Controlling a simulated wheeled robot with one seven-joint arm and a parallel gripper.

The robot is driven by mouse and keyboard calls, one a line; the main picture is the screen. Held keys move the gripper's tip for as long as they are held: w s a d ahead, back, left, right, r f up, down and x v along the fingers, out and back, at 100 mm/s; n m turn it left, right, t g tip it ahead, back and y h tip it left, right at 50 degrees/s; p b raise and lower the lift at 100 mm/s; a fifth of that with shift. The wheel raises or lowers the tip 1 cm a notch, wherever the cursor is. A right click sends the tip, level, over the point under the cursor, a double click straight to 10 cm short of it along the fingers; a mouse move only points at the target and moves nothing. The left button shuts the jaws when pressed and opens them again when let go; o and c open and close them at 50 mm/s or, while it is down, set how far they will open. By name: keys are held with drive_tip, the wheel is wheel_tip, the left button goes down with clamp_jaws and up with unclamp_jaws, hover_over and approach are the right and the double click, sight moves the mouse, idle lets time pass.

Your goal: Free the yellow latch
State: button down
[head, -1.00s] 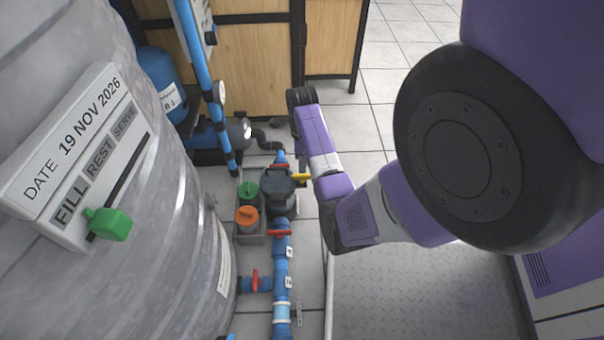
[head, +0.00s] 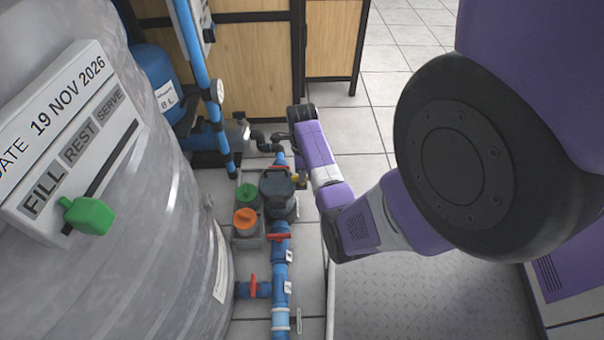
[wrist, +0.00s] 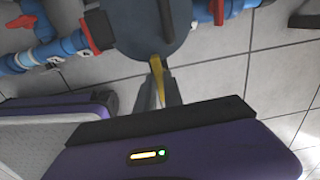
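The yellow latch (wrist: 157,68) sticks out from the rim of a dark round housing (wrist: 148,28) in the wrist view. My gripper (wrist: 160,88) has its two grey fingers close together on either side of the latch, with the latch between them. Its outer end is between the fingers. In the head view, only a small yellow piece of the latch (head: 295,178) shows beside the dark housing (head: 277,188). My wrist hides much of the fingers there.
Blue pipe with red valve handles (head: 279,237) runs in front of the housing. Green (head: 247,193) and orange (head: 245,220) caps stand just left of it. A big grey tank (head: 150,210) fills the left. Tiled floor lies open behind.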

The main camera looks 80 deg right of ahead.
drive_tip(key=shift+r+n+p, duration=0.1)
drive_tip(key=shift+n+p, duration=0.2)
drive_tip(key=shift+p, duration=0.15)
drive_tip(key=shift+r+p, duration=0.1)
drive_tip(key=shift+p, duration=0.3)
drive_tip(key=n+p, duration=0.2)
drive_tip(key=p, duration=0.1)
drive_tip(key=shift+a+r+n, duration=0.1)
drive_tip(key=shift+n, duration=0.2)
drive_tip(key=n+p, duration=0.2)
drive_tip(key=shift+n, duration=0.4)
drive_tip(key=n+p, duration=0.2)
drive_tip(key=n, duration=0.2)
drive_tip(key=n+p, duration=0.1)
drive_tip(key=n, duration=0.1)
drive_tip(key=n+p, duration=0.1)
drive_tip(key=n, duration=0.1)
drive_tip(key=shift+f, duration=0.25)
drive_tip(key=shift+n+p, duration=0.45)
drive_tip(key=shift+n, duration=1.55)
drive_tip(key=shift+f, duration=0.1)
